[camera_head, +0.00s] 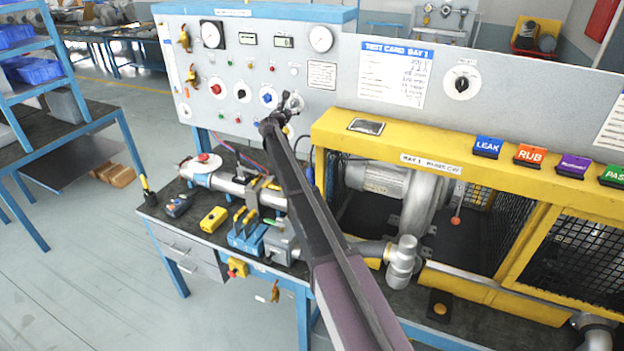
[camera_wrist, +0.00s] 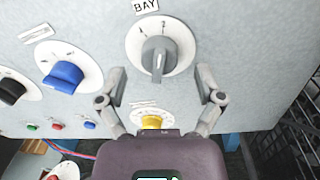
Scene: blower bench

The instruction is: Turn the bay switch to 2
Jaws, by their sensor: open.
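The bay switch (camera_wrist: 157,57) is a grey bar-shaped knob on a round white dial under a BAY label. The marks 1 and 2 show near the dial's top; the knob's bar stands nearly upright, and I cannot tell surely which mark it points to. My gripper (camera_wrist: 160,76) is open, with one finger on each side of the knob, apparently apart from it. In the head view my gripper (camera_head: 290,103) is at the grey panel and mostly hides the switch.
A blue knob (camera_wrist: 62,76) and a black knob (camera_wrist: 11,91) sit left of the switch. A yellow button (camera_wrist: 151,122) is just below it. The yellow guard frame (camera_head: 400,150) stands to the right. A cluttered bench (camera_head: 165,213) lies below.

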